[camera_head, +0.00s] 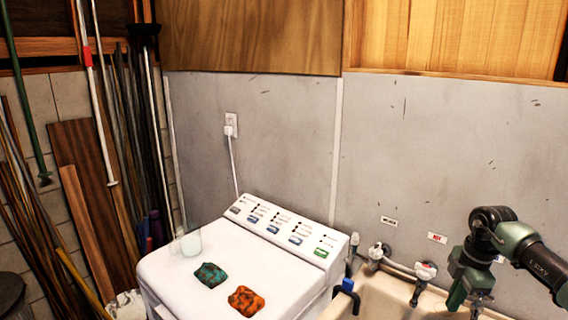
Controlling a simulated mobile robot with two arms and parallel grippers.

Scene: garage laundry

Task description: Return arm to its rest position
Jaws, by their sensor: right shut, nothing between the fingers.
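My right arm comes in from the right edge in the head view. Its gripper (457,294) points down above the right part of the beige sink, near the taps. The green fingers are together and hold nothing that I can see. The gripper is well to the right of the white washing machine and touches nothing on it. My left gripper is out of view.
The washing machine (165,272) bears a teal cloth (210,275), an orange cloth (247,301) and a translucent cup (188,243). The sink (385,297) has wall taps (426,271) behind it. Poles and boards (95,215) lean at the left.

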